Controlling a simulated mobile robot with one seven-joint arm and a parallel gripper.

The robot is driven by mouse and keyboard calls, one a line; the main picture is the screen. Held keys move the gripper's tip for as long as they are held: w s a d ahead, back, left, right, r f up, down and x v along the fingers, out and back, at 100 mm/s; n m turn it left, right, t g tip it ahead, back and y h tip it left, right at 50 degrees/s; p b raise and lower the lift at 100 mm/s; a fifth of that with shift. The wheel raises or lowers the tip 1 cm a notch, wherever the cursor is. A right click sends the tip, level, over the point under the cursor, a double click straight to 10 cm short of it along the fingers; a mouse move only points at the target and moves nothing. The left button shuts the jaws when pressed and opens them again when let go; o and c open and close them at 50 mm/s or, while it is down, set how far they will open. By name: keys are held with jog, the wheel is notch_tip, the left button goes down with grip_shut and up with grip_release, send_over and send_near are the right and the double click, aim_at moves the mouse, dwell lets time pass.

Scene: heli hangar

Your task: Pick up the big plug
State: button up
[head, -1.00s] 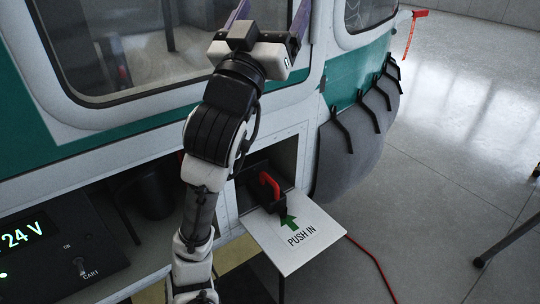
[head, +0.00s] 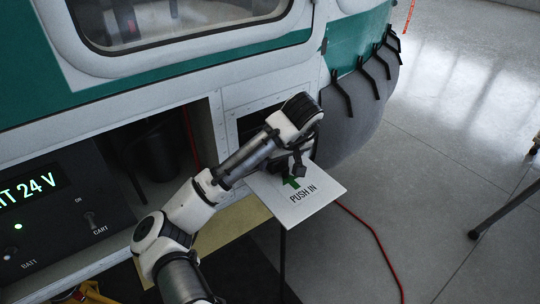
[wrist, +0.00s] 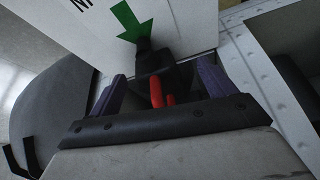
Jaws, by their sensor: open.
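The big plug is a black block with a red handle, and it shows in the wrist view (wrist: 170,72) between my gripper's fingers. My gripper (wrist: 163,97) is open, with one purple-grey finger on each side of the red handle (wrist: 157,92). I cannot tell whether either finger touches it. In the head view my arm's end covers most of the plug, at the opening in the helicopter's side. The white hatch flap (head: 315,205) marked "PUSH IN" with a green arrow lies folded out below the opening.
The helicopter's white and green side (head: 200,62) rises behind the arm. A power cart panel (head: 70,225) reading 24 V is at the lower left. A red cable (head: 373,240) runs over the floor right of the flap. The grey floor at the right is mostly clear.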

jog(key=w+a, duration=0.1)
jog(key=w, duration=0.1)
jog(key=w+a+p, duration=0.1)
jog(key=w, duration=0.1)
jog(key=w+a+p, duration=0.1)
jog(key=w, duration=0.2)
jog(key=shift+a+r, duration=0.15)
jog(key=shift+r, duration=0.1)
jog(key=shift+w+a+f, duration=0.15)
jog(key=shift+w+f, duration=0.15)
jog(key=shift+f, duration=0.4)
jog(key=c, duration=1.4)
